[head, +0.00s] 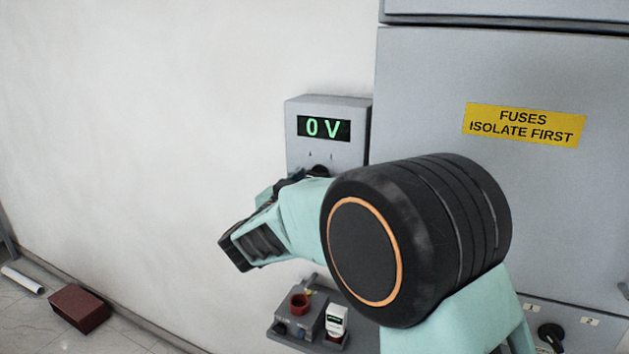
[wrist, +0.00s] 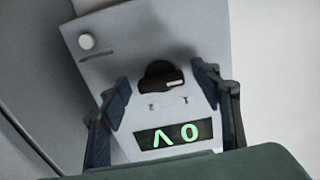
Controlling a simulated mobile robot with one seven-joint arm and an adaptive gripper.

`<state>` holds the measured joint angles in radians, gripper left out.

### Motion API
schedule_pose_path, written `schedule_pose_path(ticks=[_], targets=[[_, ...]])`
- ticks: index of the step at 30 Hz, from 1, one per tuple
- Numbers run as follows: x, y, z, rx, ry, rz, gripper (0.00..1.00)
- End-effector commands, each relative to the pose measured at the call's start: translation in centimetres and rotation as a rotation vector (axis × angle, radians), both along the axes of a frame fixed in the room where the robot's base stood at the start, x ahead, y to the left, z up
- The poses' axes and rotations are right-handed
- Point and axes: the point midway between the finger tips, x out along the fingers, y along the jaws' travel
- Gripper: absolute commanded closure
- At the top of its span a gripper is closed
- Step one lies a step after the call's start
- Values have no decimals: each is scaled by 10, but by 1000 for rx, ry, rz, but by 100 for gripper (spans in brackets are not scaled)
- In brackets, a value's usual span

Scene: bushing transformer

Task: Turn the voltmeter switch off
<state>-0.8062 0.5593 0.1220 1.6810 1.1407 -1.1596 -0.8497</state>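The voltmeter (head: 345,153) is a grey wall box beside the tall cabinet. Its green display (head: 324,128) reads 0 V. Its black rotary switch (head: 318,170) is partly hidden by my arm in the head view. In the wrist view the voltmeter appears upside down, with the switch (wrist: 160,76) in the middle and its white mark toward the picture's right. Two small marks lie between switch and display. My gripper (wrist: 161,73) is open, with one finger on each side of the switch and visible gaps to it. In the head view, its fingers are mostly hidden by the arm.
The grey cabinet (head: 430,90) with a yellow fuse label (head: 524,125) stands right of the voltmeter. Below is a small shelf with a red-ringed device (head: 300,303) and a white meter (head: 337,319). A brown box (head: 80,308) and white tube (head: 22,280) lie on the floor.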

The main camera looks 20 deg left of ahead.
Motion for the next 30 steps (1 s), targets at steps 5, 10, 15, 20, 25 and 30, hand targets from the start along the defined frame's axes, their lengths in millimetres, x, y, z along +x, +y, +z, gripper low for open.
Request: schedule_pose_path(ticks=[5, 10, 15, 20, 25, 30], targets=[[-1, 0, 0, 1, 0, 0, 42], [-18, 3, 1, 1, 0, 3, 42], [-54, 6, 0, 0, 1, 5, 42], [-87, 8, 0, 0, 0, 3, 42], [-110, 9, 0, 0, 0, 1, 42], [-120, 9, 0, 0, 0, 1, 42]])
